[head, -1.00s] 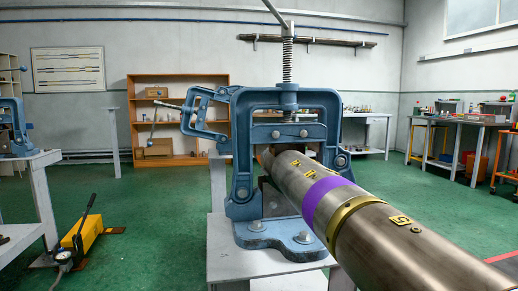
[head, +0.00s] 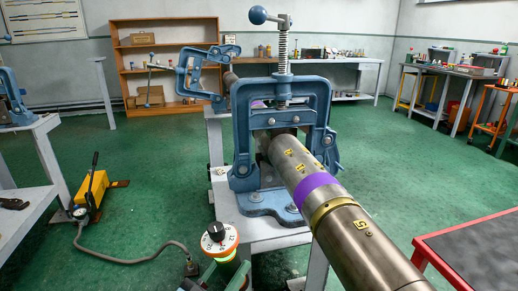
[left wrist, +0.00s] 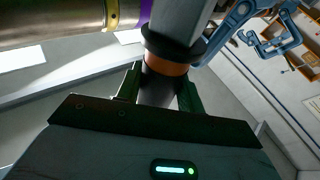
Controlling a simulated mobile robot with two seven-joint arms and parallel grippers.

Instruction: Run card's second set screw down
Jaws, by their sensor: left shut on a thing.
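A steel pipe (head: 385,250) runs from the blue pipe vise (head: 239,130) toward the lower right. It has a purple band (head: 316,187), a brass collar (head: 331,208) and small yellow marks (head: 362,225). The collar also shows in the left wrist view (left wrist: 112,14), with small dots on it that may be screws. My left gripper (head: 226,273) is shut on a dial-topped tool (head: 217,240), left of the pipe and apart from it. In the left wrist view the fingers (left wrist: 160,88) grip its dark shaft below an orange band. No card is readable. My right gripper is out of view.
The vise stands on a pale bench (head: 230,213). A yellow hand pump (head: 91,190) with a gauge and hose lies on the floor at left. A red-edged dark table (head: 480,258) is at lower right. Green floor lies open between.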

